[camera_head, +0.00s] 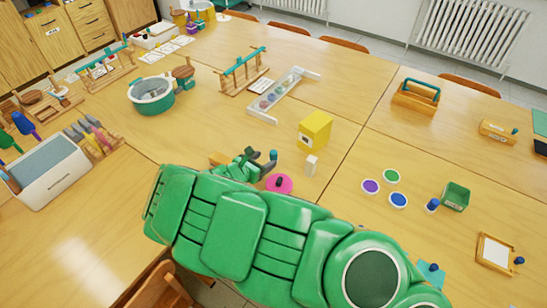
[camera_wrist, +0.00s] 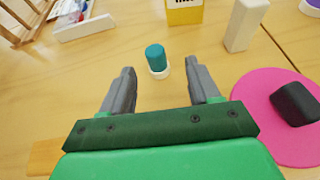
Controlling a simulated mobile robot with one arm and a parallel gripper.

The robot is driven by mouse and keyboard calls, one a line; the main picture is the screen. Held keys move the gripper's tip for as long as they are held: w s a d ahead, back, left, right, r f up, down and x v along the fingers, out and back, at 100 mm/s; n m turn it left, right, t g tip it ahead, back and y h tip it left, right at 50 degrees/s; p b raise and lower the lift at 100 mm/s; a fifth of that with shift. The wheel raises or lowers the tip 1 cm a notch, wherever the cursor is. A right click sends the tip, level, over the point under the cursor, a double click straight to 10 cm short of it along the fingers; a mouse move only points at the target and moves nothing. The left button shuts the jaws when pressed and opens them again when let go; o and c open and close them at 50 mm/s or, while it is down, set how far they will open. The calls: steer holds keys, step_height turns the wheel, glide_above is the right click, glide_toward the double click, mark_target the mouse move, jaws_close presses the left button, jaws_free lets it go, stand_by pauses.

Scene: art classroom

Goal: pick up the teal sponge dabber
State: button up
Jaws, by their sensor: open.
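The teal sponge dabber (camera_wrist: 155,56) stands upright on the table in the wrist view, with a teal top and a white base. It lies just beyond and between the fingertips of my gripper (camera_wrist: 162,74). My gripper is open and empty, its two grey fingers spread to either side of the dabber's line. In the head view the teal dabber (camera_head: 273,155) shows small, just past the end of my gripper (camera_head: 263,157). My green arm hides the table's near part there.
A pink disc (camera_wrist: 262,117) bearing a dark object lies right of my gripper. A white block (camera_wrist: 244,25) and a yellow box (camera_wrist: 185,12) stand beyond the dabber. A white tray (camera_head: 262,117) and a wooden rack (camera_head: 233,85) are farther back.

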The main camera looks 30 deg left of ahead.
mark_target(272, 154)
steer(key=shift+x, duration=1)
steer(key=shift+a+x, duration=0.2)
steer(key=shift+x, duration=1.25)
steer(key=shift+a+x, duration=0.2)
steer(key=shift+x, duration=1.25)
steer(key=c, duration=1)
